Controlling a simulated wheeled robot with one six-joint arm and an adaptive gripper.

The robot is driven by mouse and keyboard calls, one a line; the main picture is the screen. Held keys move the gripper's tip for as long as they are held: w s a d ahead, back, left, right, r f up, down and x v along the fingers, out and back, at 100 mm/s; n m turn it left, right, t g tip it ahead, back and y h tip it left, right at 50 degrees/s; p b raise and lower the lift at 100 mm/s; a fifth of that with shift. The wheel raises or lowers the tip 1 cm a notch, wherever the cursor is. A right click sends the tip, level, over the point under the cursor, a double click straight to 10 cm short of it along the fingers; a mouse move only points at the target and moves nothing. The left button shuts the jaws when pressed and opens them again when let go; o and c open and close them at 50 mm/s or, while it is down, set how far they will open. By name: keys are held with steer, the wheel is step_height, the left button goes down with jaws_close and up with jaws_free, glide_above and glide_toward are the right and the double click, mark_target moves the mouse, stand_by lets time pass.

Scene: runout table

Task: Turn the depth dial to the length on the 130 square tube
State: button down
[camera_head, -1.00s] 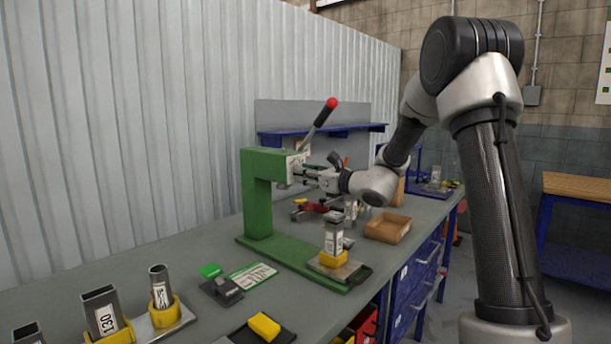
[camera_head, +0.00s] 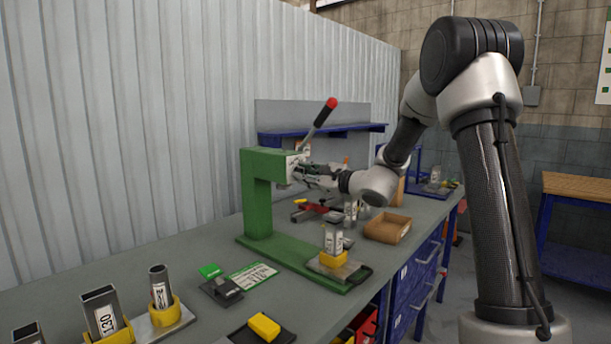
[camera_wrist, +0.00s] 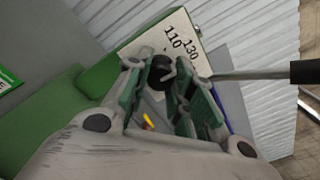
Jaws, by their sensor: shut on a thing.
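The green press (camera_head: 258,212) stands on the bench, with a white dial plate on its head. In the wrist view the dial plate (camera_wrist: 178,38) shows the numbers 110 and 130. The black depth dial knob (camera_wrist: 158,76) sits below them, with a light mark on it; I cannot tell which number it points at. My gripper (camera_head: 304,173) is at the press head, shut on the knob, with one finger on each side in the wrist view (camera_wrist: 165,72). The square tube (camera_head: 103,314) marked 130 stands upright in a yellow holder at the lower left.
The press lever (camera_head: 320,118) with a red ball rises above the head; its rod passes close right of my fingers in the wrist view (camera_wrist: 250,75). A labelled tube (camera_head: 334,236) stands on the press base. A cardboard tray (camera_head: 388,229) lies to the right.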

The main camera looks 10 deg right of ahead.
steer(key=shift+n, duration=0.3)
steer(key=c, duration=1.2)
jaws_free()
steer(key=v, duration=1.2)
